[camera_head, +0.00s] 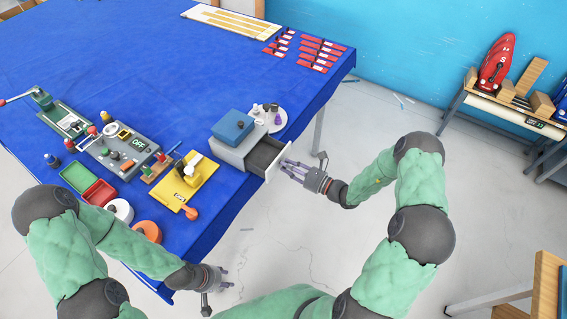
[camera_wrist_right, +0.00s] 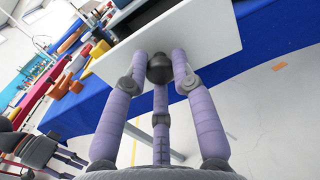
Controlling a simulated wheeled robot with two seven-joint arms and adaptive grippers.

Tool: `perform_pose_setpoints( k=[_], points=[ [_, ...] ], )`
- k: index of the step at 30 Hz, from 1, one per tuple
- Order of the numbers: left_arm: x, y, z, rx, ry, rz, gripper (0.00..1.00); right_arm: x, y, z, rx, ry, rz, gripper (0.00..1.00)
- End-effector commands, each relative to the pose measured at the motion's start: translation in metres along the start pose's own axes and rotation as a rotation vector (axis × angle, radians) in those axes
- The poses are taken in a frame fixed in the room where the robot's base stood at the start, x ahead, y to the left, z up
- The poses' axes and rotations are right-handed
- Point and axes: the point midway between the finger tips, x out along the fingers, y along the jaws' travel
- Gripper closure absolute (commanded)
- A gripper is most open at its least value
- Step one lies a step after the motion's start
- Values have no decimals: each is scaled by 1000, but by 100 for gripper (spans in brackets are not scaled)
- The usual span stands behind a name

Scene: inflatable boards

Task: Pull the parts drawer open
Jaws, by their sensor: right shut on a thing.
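The parts drawer (camera_head: 266,155) is a dark-lined drawer with a white front, in a small grey cabinet (camera_head: 232,150) at the table's right edge. It is pulled part way out, with its dark inside showing. My right gripper (camera_head: 288,168) is at the drawer front. In the right wrist view, its purple fingers (camera_wrist_right: 160,75) are closed around a dark round knob (camera_wrist_right: 160,68) on the white drawer front (camera_wrist_right: 205,35). My left gripper (camera_head: 220,280) is low, in front of the table's near edge and away from the drawer; its fingers look apart and empty.
The blue-covered table (camera_head: 150,50) carries a blue box (camera_head: 232,126) on the cabinet, a round tray with small bottles (camera_head: 270,115), a yellow board (camera_head: 188,185), a red box (camera_head: 98,191) and grey devices. Floor right of the drawer is clear. A bench (camera_head: 510,110) stands at right.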

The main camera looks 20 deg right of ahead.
Motion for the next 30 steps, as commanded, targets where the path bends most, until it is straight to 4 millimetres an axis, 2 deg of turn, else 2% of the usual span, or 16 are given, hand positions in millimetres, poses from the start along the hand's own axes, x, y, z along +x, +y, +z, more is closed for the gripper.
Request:
perform_pose_setpoints(
  k=[1,5,6,8,20,23,30],
  points=[
    [0,0,0,0,0,0,60,1,-3,5,-9,-11,-1,100],
    [0,0,0,0,0,0,60,1,-3,6,-10,-11,-2,100],
    [0,0,0,0,0,0,60,1,-3,6,-10,-12,-2,65],
    [0,0,0,0,0,0,60,1,-3,6,-10,-11,-1,50],
    [0,0,0,0,0,0,60,-4,-2,2,-4,-5,-2,50],
    [0,0,0,0,0,0,60,-14,-2,2,-4,-4,-4,50],
    [0,0,0,0,0,0,60,-60,-3,2,-4,-4,-6,50]
  ],
)
